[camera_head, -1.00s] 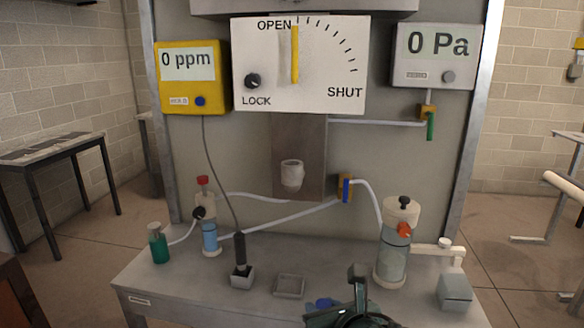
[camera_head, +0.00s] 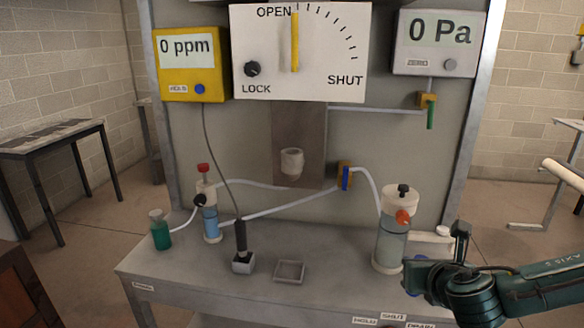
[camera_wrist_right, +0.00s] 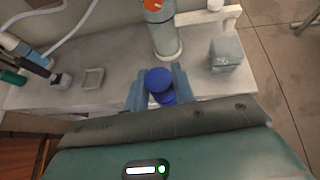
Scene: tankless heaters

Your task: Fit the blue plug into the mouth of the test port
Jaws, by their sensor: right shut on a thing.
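The blue plug (camera_wrist_right: 158,80) is between the two fingers of my right gripper (camera_wrist_right: 159,92) in the right wrist view, and the gripper is shut on it. In the head view the right gripper (camera_head: 425,272) is at the bench's right part, in front of the clear cylinder, and only a little of the blue plug (camera_head: 420,260) shows. A white cup-shaped fitting (camera_head: 291,162), which looks like the test port, sits on the brown panel at the centre. Its mouth faces up and is well to the left of the gripper. My left gripper is not in view.
The clear cylinder (camera_head: 390,242) with an orange knob stands close by my right gripper. A shallow tray (camera_head: 289,271) and a black probe in a holder (camera_head: 242,262) are on the bench. White hoses (camera_head: 290,208) run below the fitting. A grey box (camera_wrist_right: 223,55) stands at right.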

